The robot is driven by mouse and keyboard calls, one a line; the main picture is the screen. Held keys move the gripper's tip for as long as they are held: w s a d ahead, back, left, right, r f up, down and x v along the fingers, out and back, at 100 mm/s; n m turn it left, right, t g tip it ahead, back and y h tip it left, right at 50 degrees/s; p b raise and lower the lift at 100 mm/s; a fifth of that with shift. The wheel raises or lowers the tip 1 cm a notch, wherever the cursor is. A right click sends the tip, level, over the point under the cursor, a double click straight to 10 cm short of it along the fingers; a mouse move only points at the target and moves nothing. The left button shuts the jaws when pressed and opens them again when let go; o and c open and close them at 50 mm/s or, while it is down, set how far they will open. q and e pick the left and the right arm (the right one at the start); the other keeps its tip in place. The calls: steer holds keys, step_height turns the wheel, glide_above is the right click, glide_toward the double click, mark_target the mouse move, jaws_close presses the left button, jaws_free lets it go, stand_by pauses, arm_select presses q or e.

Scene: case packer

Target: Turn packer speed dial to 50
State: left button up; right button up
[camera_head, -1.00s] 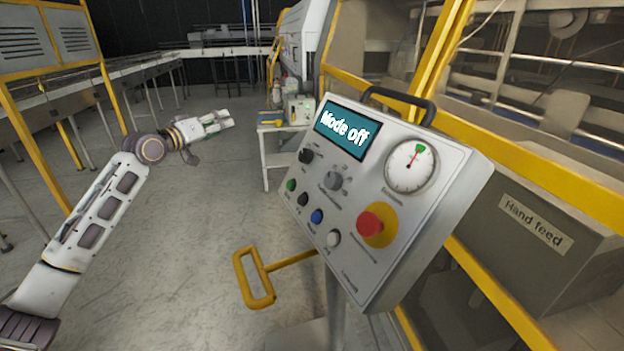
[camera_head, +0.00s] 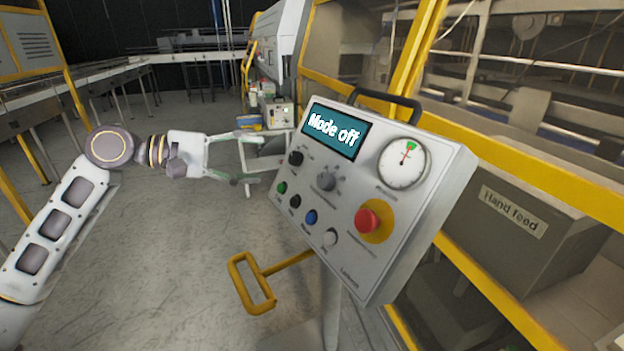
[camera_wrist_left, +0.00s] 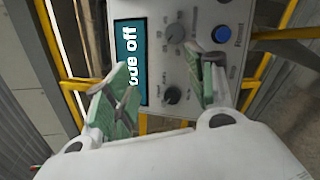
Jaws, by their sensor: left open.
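The grey control panel (camera_head: 350,235) stands on a post and faces me at a tilt. Its screen (camera_head: 336,131) reads "Mode off". My right gripper is out of view.
The panel also has a red emergency button (camera_head: 367,220), a gauge (camera_head: 404,162), several small buttons and a black handle (camera_head: 388,101). A yellow bar frame (camera_head: 250,285) stands below left. A yellow machine frame (camera_head: 540,165) is behind right. Floor at left is clear.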

arm_select(q)
steer(key=n, duration=0.2)
steer(key=s+f+n+g, duration=0.1)
steer(key=n, duration=0.1)
steer(key=shift+s+f, duration=0.2)
steer(key=shift+d, duration=0.1)
steer(key=p, duration=0.3)
glide_toward(323, 180)
steer(key=x, duration=0.8)
stand_by(0.4)
steer(key=shift+c, duration=0.2)
steer(key=c, duration=1)
